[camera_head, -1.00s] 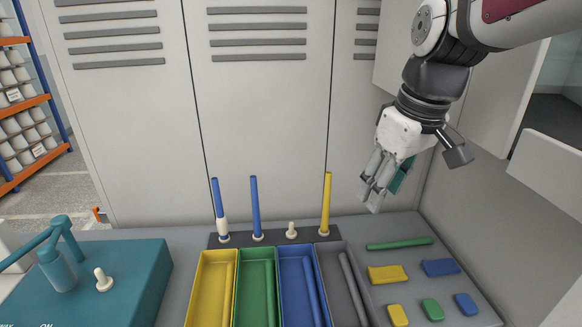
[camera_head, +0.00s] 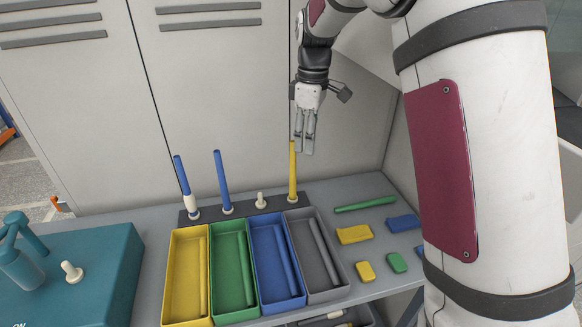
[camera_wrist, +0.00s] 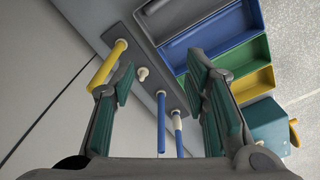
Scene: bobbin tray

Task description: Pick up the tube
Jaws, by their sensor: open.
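Several tubes are in view, and I cannot tell which one the task means. A yellow tube (camera_head: 293,170) stands upright on a peg of the dark rack (camera_head: 240,211). A blue tube (camera_head: 221,180) and a blue tube with a white lower part (camera_head: 181,178) stand on pegs farther left. A green tube (camera_head: 365,204) lies on the table. My gripper (camera_head: 306,150) is open and empty, beside the yellow tube's upper end in the head view. In the wrist view, the yellow tube (camera_wrist: 107,65) appears next to the left finger of my gripper (camera_wrist: 158,75), not between the fingers.
A bare white peg (camera_head: 261,198) stands left of the yellow tube. Small coloured blocks lie at right. A teal machine (camera_head: 105,270) stands at left. Lockers rise behind.

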